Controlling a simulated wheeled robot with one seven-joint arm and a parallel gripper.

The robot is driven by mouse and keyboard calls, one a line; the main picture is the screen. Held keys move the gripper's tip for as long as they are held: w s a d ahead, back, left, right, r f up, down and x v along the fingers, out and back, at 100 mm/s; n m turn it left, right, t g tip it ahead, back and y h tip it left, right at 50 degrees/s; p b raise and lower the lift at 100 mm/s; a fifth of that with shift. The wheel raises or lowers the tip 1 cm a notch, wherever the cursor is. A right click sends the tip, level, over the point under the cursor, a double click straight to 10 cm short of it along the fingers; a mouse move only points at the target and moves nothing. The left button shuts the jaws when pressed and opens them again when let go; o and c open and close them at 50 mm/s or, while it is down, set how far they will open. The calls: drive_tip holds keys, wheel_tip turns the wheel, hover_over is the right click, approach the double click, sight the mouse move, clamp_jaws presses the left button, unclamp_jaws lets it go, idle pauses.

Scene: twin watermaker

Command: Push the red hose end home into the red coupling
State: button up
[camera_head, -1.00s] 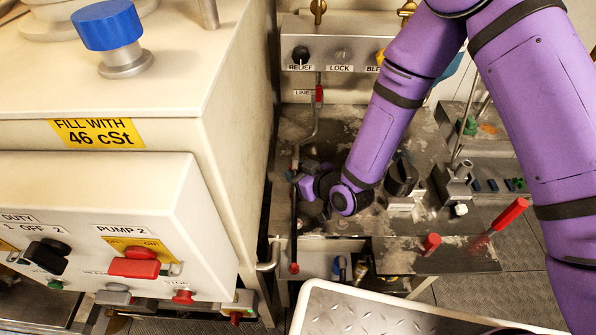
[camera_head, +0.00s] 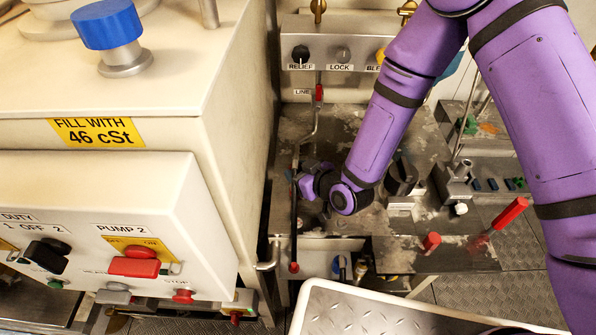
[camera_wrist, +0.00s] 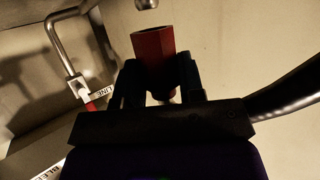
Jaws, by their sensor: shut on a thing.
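My gripper (camera_head: 297,178) is at the dark bench in the head view, beside the black hose. In the wrist view its two fingers (camera_wrist: 158,72) are shut around a red six-sided fitting (camera_wrist: 153,46), which I take for the hose end. The fitting's open end points up the picture. A bare metal stub (camera_wrist: 146,4) shows beyond it, with a visible gap between. A red piece by the LINE label (camera_head: 319,94) sits on a bent metal pipe; it also shows in the wrist view (camera_wrist: 91,104). I cannot tell surely which red part is the coupling.
The black hose (camera_head: 294,225) runs down from my gripper to a red tip (camera_head: 294,267). A white cabinet (camera_head: 240,130) stands close on the left. A valve panel (camera_head: 340,55) is behind.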

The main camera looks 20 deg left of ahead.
drive_tip(key=shift+f, duration=1.5)
drive_tip(key=shift+r, duration=0.2)
drive_tip(key=shift+r, duration=0.95)
drive_tip(key=shift+f, duration=1.1)
idle(1.2)
drive_tip(key=o, duration=1.1)
drive_tip(key=v, duration=1)
drive_tip(key=shift+s+d+r, duration=0.15)
drive_tip(key=shift+d, duration=0.2)
